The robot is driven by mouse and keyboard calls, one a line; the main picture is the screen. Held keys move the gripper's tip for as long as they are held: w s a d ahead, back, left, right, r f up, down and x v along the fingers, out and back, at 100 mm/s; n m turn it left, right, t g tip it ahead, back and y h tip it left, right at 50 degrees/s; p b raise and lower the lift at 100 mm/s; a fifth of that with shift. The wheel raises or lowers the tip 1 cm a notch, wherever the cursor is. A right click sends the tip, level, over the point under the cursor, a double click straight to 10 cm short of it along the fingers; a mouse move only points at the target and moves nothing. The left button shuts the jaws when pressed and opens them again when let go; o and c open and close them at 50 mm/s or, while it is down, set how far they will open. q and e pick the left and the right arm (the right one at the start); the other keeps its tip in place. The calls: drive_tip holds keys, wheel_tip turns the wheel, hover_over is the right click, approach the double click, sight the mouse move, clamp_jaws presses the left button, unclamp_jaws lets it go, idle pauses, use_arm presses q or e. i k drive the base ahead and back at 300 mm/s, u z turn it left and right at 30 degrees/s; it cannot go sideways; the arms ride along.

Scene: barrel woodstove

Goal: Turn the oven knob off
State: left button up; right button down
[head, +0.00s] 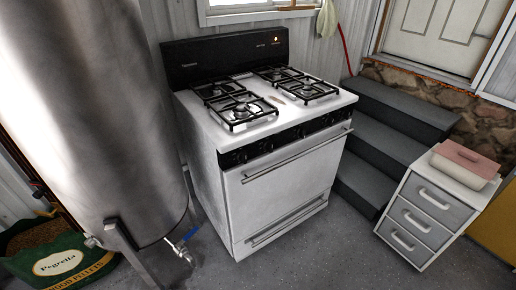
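A white oven with a gas cooktop (280,175) stands in the middle of the head view, turned a little to the right. Its dark knobs sit in a row on the black front panel (285,140) below the cooktop edge. They are small and dark, so I cannot tell how any knob is turned. A small orange light (276,39) shows on the black back panel. The oven door with its long handle (297,157) is shut. Neither of my grippers is in view.
A large metal tank (110,110) with a blue-handled valve stands close on the left, beside a pellet bag (55,258). Dark steps (385,145) are right of the oven. A drawer cabinet (425,215) carries a pink-lidded box (465,160). Grey floor (340,255) is clear in front.

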sight(302, 132)
drive_tip(key=z, duration=1.6)
drive_tip(key=i, duration=0.85)
drive_tip(key=u, duration=0.9)
